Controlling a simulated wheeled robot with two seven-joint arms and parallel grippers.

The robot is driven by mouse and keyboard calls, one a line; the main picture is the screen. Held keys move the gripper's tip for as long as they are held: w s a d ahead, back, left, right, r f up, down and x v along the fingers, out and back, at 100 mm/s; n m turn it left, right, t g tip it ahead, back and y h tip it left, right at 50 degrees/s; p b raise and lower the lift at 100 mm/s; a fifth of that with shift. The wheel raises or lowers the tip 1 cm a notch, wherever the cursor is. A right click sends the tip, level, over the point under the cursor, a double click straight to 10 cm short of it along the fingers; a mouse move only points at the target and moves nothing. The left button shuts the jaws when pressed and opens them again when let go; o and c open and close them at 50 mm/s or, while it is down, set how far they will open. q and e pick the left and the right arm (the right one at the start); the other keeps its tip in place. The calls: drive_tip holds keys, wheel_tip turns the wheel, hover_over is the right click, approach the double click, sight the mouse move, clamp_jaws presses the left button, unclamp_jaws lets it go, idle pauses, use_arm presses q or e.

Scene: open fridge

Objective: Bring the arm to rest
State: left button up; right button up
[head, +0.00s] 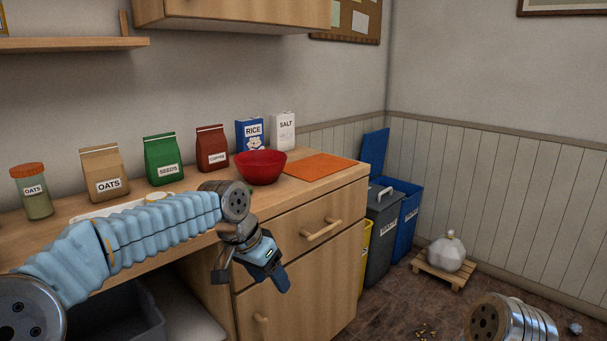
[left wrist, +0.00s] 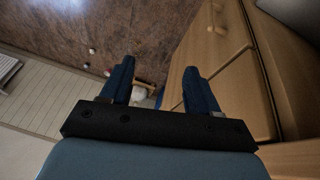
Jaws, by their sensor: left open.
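My left arm (head: 150,235), with a blue ribbed sleeve, reaches in from the left across the front of the wooden counter. My left gripper (head: 276,279) hangs in front of the drawers, pointing down, and is empty. In the left wrist view, its two dark blue fingers (left wrist: 158,70) stand apart with nothing between them, over the brown floor and beside the wooden cabinet front. A metal link of my right arm (head: 510,318) shows at the bottom right. My right gripper is out of view.
On the counter (head: 330,190) stand a red bowl (head: 260,166), an orange mat (head: 318,167), and several food packs. Drawer handles (head: 322,230) stick out near my left gripper. Bins (head: 382,218) and a white bag (head: 447,253) on a pallet stand right.

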use_arm(q)
drive_tip(key=s+f+n+g+h, duration=0.1)
drive_tip(key=s+f+n, duration=0.15)
drive_tip(key=f, duration=1.25)
drive_tip(key=s+f+n, duration=0.1)
drive_tip(key=s+f, duration=0.3)
drive_tip(key=f, duration=1.1)
drive_tip(key=s+a+f+n, duration=0.1)
drive_tip(key=s+f+n, duration=0.1)
drive_tip(key=s+f, duration=0.4)
drive_tip(key=s+a+f+n, duration=0.2)
drive_tip(key=s+f, duration=0.5)
drive_tip(key=s, duration=0.5)
drive_tip(key=shift+a+f+n+g, duration=0.15)
drive_tip(key=shift+a+n+g, duration=0.2)
drive_tip(key=shift+n, duration=0.2)
